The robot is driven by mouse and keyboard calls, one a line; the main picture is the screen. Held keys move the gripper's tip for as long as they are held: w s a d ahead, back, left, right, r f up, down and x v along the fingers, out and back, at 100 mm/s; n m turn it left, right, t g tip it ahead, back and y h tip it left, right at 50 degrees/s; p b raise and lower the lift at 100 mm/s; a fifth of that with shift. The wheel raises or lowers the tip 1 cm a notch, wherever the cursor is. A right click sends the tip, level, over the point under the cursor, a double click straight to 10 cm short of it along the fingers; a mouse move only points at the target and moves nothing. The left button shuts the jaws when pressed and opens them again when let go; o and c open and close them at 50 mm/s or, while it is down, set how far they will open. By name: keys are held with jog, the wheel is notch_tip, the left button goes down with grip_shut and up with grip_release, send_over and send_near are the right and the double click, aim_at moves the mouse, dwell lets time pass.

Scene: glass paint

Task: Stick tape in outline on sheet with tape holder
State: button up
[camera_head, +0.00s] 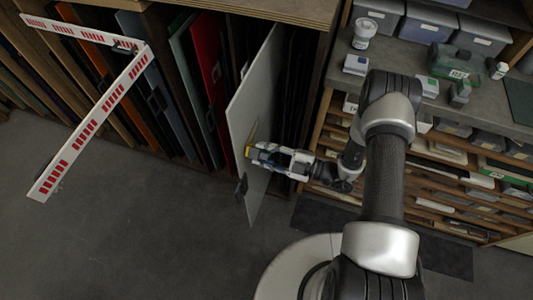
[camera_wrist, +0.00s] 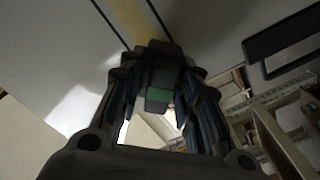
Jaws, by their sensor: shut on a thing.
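The pale sheet (camera_head: 258,95) stands upright, partly pulled out of the rack. In the wrist view the sheet (camera_wrist: 55,30) fills the top, with dark outline lines and a yellowish tape strip (camera_wrist: 128,18) between two of them. A short yellowish strip (camera_head: 253,131) also shows in the head view, just above my gripper. My gripper (camera_head: 262,153) is at the sheet's face, shut on the dark tape holder (camera_wrist: 158,78), which has a green part. The holder's tip meets the lower end of the strip; whether it presses on the sheet I cannot tell.
A dark handle (camera_head: 241,188) sits at the sheet's lower edge. Coloured panels, including a red one (camera_head: 207,60), fill the rack at left. A red-and-white barrier arm (camera_head: 95,120) hangs at left. A cluttered workbench (camera_head: 400,65) is at right. Floor is free in front.

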jog(key=shift+w+a, duration=0.1)
jog(key=shift+a, duration=0.25)
jog(key=shift+w+d+b, duration=0.55)
jog(key=shift+w+b, duration=0.15)
jog(key=shift+w, duration=0.85)
jog(key=shift+w+d+b, duration=0.6)
jog(key=shift+w+b, duration=0.15)
jog(key=shift+w, duration=0.85)
jog(key=shift+w+d+b, duration=0.55)
jog(key=shift+w+b, duration=0.15)
jog(key=shift+w, duration=0.85)
jog(key=shift+w+d, duration=0.15)
jog(key=shift+w, duration=0.2)
jog(key=shift+s, duration=0.1)
jog(key=shift+s+a+r+p, duration=0.1)
jog(key=shift+s+a+p, duration=0.2)
jog(key=shift+s, duration=0.2)
jog(key=shift+s+a+p, duration=0.15)
jog(key=shift+s+p, duration=0.2)
jog(key=shift+s, duration=0.1)
jog(key=shift+s+a+p, duration=0.5)
jog(key=shift+s+p, duration=0.05)
jog(key=shift+s, duration=0.8)
jog(key=shift+s+a+p, duration=0.45)
jog(key=shift+s+p, duration=0.1)
jog(key=shift+s, duration=0.8)
jog(key=shift+s+a+p, duration=0.5)
jog(key=shift+s+p, duration=0.05)
jog(key=shift+s, duration=0.8)
